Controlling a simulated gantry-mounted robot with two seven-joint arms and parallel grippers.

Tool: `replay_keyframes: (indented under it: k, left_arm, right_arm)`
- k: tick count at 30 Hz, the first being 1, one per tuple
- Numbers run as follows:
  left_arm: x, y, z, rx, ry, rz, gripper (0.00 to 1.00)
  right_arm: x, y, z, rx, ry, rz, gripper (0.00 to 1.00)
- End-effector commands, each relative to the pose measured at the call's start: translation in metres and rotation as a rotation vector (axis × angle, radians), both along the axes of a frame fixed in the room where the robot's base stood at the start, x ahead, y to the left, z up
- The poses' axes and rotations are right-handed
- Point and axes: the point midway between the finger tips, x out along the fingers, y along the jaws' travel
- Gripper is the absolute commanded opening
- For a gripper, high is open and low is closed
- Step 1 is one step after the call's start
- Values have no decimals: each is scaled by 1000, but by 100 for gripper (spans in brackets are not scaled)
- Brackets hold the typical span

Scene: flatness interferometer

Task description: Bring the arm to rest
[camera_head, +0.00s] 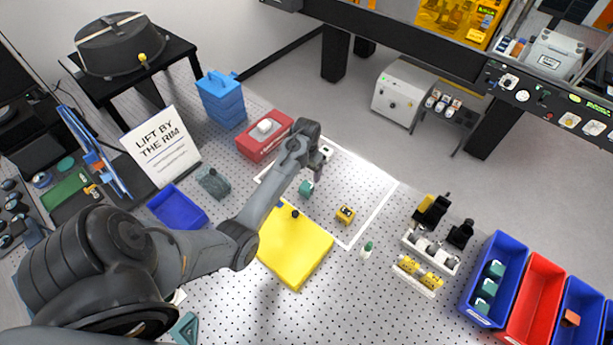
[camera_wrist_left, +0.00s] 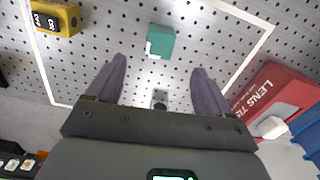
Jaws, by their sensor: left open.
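My left arm comes in from the left in the head view and reaches over the perforated table. Its gripper (camera_head: 308,163) hangs above the white-outlined area, beside the red box. In the wrist view the two fingers of the left gripper (camera_wrist_left: 158,72) are wide apart with nothing between them. A small teal block (camera_head: 306,187) stands on the table beneath; it also shows in the wrist view (camera_wrist_left: 161,42), beyond the fingertips. My right gripper is not in view.
A red box (camera_head: 252,148), yellow plate (camera_head: 298,258), yellow block (camera_head: 345,214) and blue tray (camera_head: 178,207) lie around the arm. A sign (camera_head: 160,146) stands at the left. Blue (camera_head: 478,312) and red bins (camera_head: 537,300) line the right.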

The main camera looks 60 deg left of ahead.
Motion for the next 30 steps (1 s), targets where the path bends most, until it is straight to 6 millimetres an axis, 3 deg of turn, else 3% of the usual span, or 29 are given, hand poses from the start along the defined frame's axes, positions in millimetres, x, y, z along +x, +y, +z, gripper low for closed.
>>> replay_keyframes:
  k: [17, 22, 26, 30]
  left_arm:
    - [0, 0, 6, 1, 0, -1, 81]
    - [-8, -7, 10, 42, -1, -32, 81]
    - [-25, -30, 19, 121, -14, -106, 81]
    - [-53, -82, 35, 200, -55, -243, 81]
  right_arm:
    - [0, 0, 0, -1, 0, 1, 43]
    - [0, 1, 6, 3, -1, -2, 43]
    - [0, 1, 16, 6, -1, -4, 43]
    - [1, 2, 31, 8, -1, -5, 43]
